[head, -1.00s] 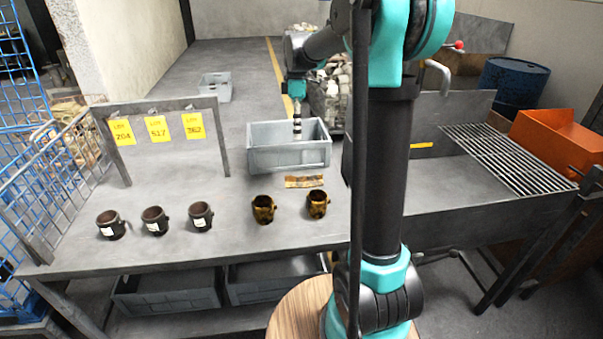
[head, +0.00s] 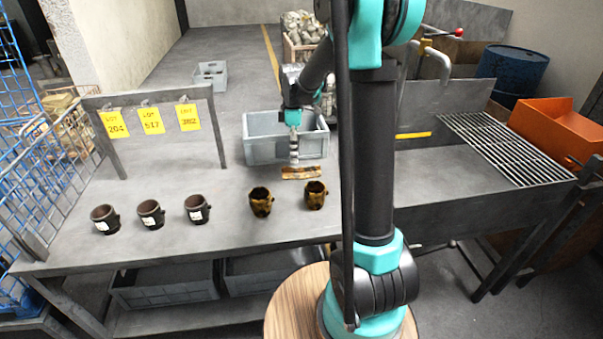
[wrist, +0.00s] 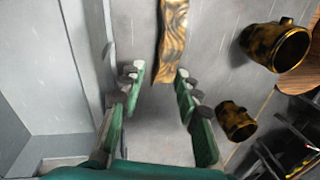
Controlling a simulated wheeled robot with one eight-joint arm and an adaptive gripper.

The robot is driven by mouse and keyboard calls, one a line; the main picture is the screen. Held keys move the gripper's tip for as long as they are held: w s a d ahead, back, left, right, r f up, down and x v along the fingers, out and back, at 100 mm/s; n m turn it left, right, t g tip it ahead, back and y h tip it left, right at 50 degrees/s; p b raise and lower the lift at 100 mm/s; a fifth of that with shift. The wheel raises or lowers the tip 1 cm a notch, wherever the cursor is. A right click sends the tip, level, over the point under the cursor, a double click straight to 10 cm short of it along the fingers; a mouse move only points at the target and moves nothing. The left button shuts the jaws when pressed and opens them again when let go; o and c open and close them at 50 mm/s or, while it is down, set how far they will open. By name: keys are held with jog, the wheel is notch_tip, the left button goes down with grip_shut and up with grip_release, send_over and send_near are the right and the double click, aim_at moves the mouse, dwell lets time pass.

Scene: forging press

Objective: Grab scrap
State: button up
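A flat strip with a mottled brown and gold surface (head: 305,173), which looks like the scrap, lies on the grey bench in front of the grey bin (head: 262,152). In the wrist view the strip (wrist: 172,35) shows at the top, ahead of the fingertips and roughly in line with the gap between them. My gripper (head: 294,160) is just above the strip's left part in the head view. In the wrist view my gripper (wrist: 160,88) has its two green fingers spread apart with only bare bench between them. I cannot tell the exact height over the strip.
Two brown-gold cups (head: 261,202) (head: 315,195) stand close in front of the strip. Several dark labelled cups (head: 150,214) stand to the left, before a frame with yellow tags (head: 151,121). A grate (head: 508,149) and an orange bin (head: 560,135) are at right.

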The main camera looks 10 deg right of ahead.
aim_at(302, 172)
jog(key=f, duration=0.5)
jog(key=shift+s+a, duration=0.3)
jog(key=shift+s, duration=0.05)
grip_shut()
